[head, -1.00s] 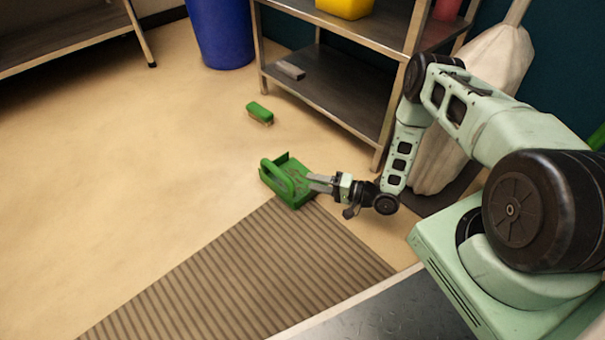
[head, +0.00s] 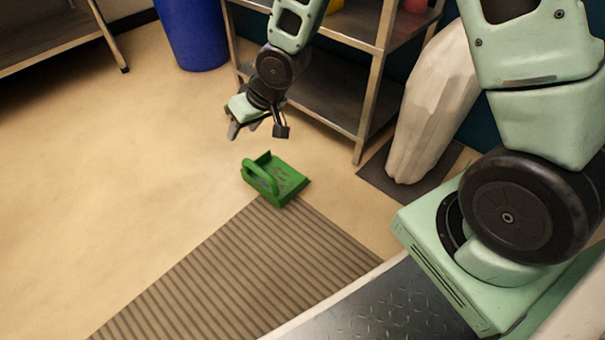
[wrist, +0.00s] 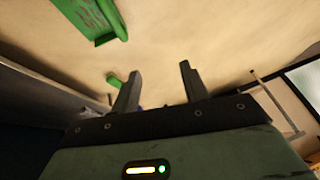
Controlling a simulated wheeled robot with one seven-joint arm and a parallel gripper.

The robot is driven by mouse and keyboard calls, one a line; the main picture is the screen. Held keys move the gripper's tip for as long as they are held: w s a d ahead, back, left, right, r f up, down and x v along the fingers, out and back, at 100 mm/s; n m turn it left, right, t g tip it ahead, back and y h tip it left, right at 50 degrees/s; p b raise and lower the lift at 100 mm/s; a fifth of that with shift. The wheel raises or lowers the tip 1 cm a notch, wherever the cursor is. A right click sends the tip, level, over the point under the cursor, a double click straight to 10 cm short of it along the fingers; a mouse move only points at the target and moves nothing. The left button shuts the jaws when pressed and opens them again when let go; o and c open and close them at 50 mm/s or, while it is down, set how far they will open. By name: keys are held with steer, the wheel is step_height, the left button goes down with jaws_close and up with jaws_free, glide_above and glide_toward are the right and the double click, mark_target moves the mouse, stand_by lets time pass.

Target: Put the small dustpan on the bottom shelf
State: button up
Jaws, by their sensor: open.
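The small green dustpan (head: 280,184) lies on the floor at the far end of the ribbed mat, its looped handle on the left. Part of it also shows at the top left of the wrist view (wrist: 92,18). My gripper (head: 243,130) is open and empty, raised above the floor beyond the dustpan and apart from it. Its two spread fingers show in the wrist view (wrist: 160,72). The bottom shelf (head: 325,98) of the metal rack is behind and right of my gripper, partly hidden by my arm.
A small green brush-like block (wrist: 114,79) lies on the floor in the wrist view; my gripper hides it in the head view. A blue bin (head: 192,35) stands left of the rack. A pale sack (head: 432,115) stands right of it. The left floor is clear.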

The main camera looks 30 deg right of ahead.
steer(key=s+r+n+g+h, duration=0.1)
steer(key=s+r, duration=0.3)
steer(key=s, duration=0.5)
steer(key=s+r+n+g+h, duration=0.1)
steer(key=s+r, duration=0.3)
steer(key=s, duration=0.5)
steer(key=s+a+r+n+g+h, duration=0.1)
steer(key=s+r+n+g, duration=0.1)
steer(key=s+r, duration=0.3)
steer(key=s, duration=0.4)
steer(key=shift+s+n+g, duration=0.3)
steer(key=shift+n, duration=0.1)
steer(key=shift+a, duration=0.1)
steer(key=shift+o, duration=0.4)
step_height(320, 180, up, 51)
steer(key=p, duration=5)
steer(key=shift+p, duration=0.35)
steer(key=shift+f, duration=0.2)
steer(key=shift+f, duration=0.1)
